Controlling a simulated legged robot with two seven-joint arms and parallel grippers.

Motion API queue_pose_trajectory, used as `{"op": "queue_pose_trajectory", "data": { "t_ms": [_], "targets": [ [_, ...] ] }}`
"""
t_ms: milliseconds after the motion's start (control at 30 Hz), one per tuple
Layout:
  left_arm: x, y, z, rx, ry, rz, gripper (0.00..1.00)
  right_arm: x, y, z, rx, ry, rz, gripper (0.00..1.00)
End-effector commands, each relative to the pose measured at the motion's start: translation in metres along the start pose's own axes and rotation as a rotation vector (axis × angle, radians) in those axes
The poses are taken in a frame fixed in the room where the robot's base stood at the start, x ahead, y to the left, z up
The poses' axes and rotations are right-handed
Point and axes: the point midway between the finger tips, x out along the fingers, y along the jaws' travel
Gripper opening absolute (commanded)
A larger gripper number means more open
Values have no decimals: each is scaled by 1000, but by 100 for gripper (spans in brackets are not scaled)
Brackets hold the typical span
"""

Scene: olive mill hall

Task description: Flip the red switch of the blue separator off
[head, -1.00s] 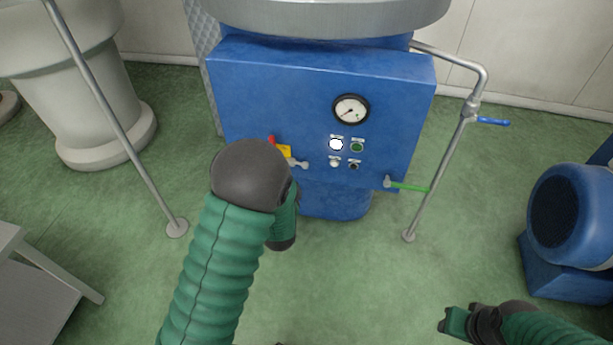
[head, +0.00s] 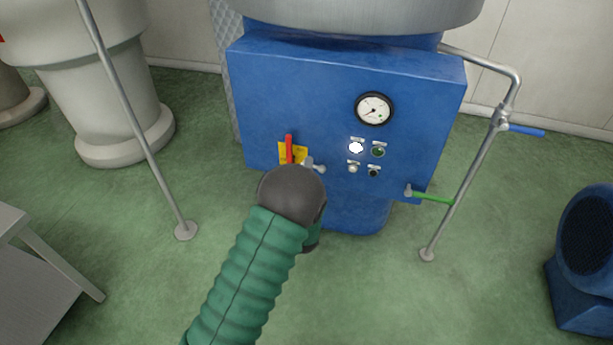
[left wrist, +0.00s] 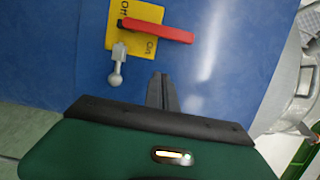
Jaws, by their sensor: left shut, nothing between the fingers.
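The red switch (head: 289,149) is a flat lever on a yellow plate (head: 300,152) at the lower left of the blue separator's front panel (head: 330,80). In the head view it points up. In the left wrist view the red lever (left wrist: 158,31) extends right, its free end by the "On" label, with "Off" by its pivot end. My left gripper's fingers (left wrist: 162,92) are shut and empty, just below the lever in the wrist view and apart from it. In the head view they are hidden behind my dark wrist joint. My right gripper is out of view.
A grey ball-ended handle (left wrist: 116,70) sits beside the yellow plate. A gauge (head: 374,109) and several buttons are to its right. A green-handled valve (head: 432,197) and pipe stand farther right. A thin post (head: 140,130) stands left.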

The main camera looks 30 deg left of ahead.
Motion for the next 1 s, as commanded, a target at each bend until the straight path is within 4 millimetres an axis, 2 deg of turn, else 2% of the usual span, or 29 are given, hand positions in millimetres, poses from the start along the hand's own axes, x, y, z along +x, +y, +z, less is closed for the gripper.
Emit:
{"op": "queue_pose_trajectory", "data": {
  "t_ms": [33, 200, 300, 500, 1000],
  "targets": [
    [11, 4, 1, -2, -2, -3, 0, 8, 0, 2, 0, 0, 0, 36],
    [48, 4, 1, -2, -1, -3, 0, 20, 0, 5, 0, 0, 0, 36],
    [50, 3, 22, -1, -5, 0, 0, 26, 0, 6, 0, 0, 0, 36],
    [54, 1, 38, -1, -1, 0, 0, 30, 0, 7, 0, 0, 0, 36],
    [54, -1, 40, -15, 0, 4, 0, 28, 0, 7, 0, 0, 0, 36]
  ]
}}
